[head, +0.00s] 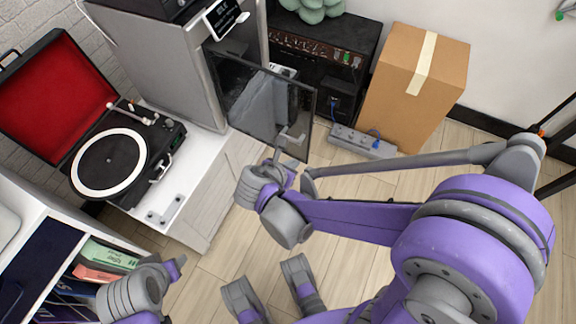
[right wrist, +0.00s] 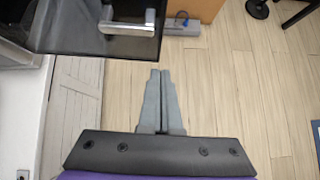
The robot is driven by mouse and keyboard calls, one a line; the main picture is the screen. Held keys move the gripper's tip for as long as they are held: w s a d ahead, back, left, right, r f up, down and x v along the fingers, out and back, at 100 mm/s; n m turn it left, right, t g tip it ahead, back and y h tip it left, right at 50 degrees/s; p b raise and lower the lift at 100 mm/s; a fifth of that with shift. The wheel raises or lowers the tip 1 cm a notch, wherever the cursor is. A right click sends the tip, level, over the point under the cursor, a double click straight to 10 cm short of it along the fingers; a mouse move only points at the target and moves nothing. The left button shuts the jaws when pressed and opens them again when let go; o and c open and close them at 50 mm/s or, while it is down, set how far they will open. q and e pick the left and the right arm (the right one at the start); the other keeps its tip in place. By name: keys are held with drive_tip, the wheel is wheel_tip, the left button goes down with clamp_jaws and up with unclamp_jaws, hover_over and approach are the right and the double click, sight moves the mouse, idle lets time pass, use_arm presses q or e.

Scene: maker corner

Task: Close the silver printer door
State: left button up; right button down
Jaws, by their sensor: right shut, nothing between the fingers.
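The silver printer (head: 165,70) stands on a white cabinet in the head view. Its dark see-through door (head: 255,95) is swung open, out to the right of the body. A metal handle (head: 290,138) sits near the door's free edge; the door (right wrist: 60,22) and handle (right wrist: 128,24) also show in the right wrist view. My right gripper (head: 277,155) is shut and empty, close to the handle's lower end. In the right wrist view its fingertips (right wrist: 160,75) appear below and right of the handle; contact is not visible. My left gripper (head: 172,268) is low at left, its fingers unclear.
A record player (head: 150,145) with a red-lined lid stands left of the printer. Behind the door are a black amplifier (head: 325,55), a power strip (head: 362,142) and a cardboard box (head: 415,85). A shelf with books (head: 100,260) is at lower left. Open wooden floor lies below the door.

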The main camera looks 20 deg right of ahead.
sight(308, 148)
use_arm(q)
drive_tip(key=shift+s+b+x, duration=0.2)
drive_tip(key=shift+b+x, duration=0.45)
drive_tip(key=shift+x, duration=0.4)
use_arm(e)
drive_tip(key=shift+w+d+f, duration=0.5)
drive_tip(key=shift+w+d, duration=0.2)
drive_tip(key=shift+d, duration=0.25)
drive_tip(key=shift+w+d+f, duration=0.55)
drive_tip(key=shift+w+d, duration=0.2)
drive_tip(key=shift+d, duration=0.2)
drive_tip(key=shift+w+d+f, duration=0.5)
drive_tip(key=shift+w+d, duration=0.2)
drive_tip(key=shift+d, duration=0.25)
use_arm(q)
drive_tip(key=shift+f, duration=0.1)
